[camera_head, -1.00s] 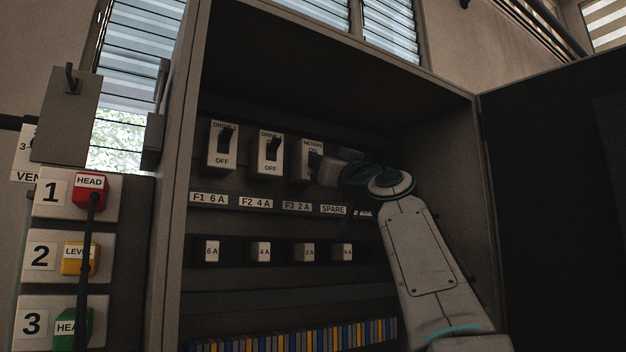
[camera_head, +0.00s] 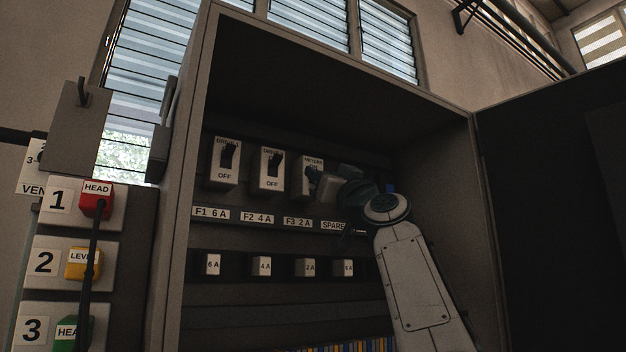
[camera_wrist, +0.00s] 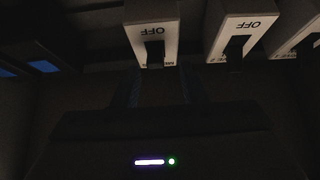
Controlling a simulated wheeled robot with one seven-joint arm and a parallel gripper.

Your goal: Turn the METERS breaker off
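The METERS breaker (camera_head: 307,175) is the rightmost of the white breakers in the open cabinet. In the wrist view, which is upside down, it is the leftmost breaker (camera_wrist: 152,27). Its dark lever (camera_wrist: 155,53) sits at the end away from the OFF label, the ON side. My gripper (camera_head: 316,181) is in front of this breaker and hides part of its face in the head view. In the wrist view the two dark fingers of my gripper (camera_wrist: 159,88) are apart, pointing toward the lever, with nothing seen between them. Contact with the lever cannot be told.
Two DRIVE breakers (camera_head: 224,163) (camera_head: 269,170) stand to the left, levers up. A label strip and a fuse row (camera_head: 262,266) lie below. The cabinet door (camera_head: 550,200) is open on the right. Colored plugs, one red (camera_head: 97,200), are outside at left.

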